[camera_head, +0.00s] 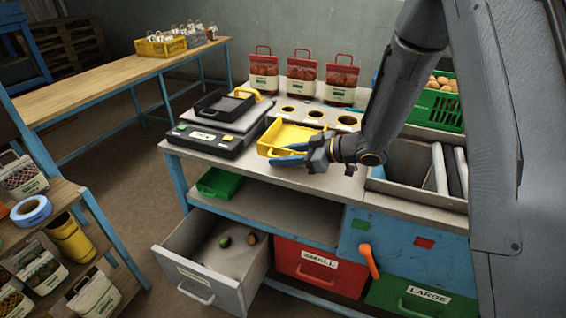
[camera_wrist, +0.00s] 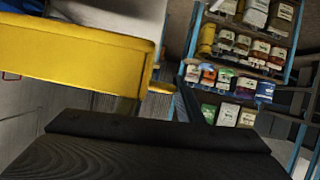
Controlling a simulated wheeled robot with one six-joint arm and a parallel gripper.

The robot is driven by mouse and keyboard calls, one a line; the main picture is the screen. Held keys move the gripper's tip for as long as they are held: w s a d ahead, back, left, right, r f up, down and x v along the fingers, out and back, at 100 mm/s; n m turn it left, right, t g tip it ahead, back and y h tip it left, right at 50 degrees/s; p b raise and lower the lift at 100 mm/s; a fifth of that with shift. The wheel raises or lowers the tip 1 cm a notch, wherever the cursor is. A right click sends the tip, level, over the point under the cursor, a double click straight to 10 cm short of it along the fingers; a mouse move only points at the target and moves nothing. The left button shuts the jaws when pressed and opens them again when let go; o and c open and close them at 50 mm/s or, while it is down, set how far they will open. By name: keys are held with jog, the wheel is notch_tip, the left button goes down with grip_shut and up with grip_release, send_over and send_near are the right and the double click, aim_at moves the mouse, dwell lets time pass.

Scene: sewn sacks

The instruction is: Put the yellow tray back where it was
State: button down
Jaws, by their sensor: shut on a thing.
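The yellow tray (camera_head: 293,136) is at the workbench top, right of the scale, and looks about level. In the wrist view its yellow wall (camera_wrist: 75,52) fills the upper left. My gripper (camera_head: 284,154), with blue fingers, is at the tray's near side and shut on the tray. The exact grip point is too small to make out. I cannot tell whether the tray's underside touches the bench.
The scale (camera_head: 208,138) carries a black tray (camera_head: 222,105). Behind stand three red-topped bags (camera_head: 302,78) and a board with round holes (camera_head: 315,114). A green crate (camera_head: 437,108) is at right. Below, a grey drawer (camera_head: 203,277) hangs open. Shelves with bags stand at left.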

jog(key=shift+f+p, duration=0.3)
jog(key=shift+f, duration=1.2)
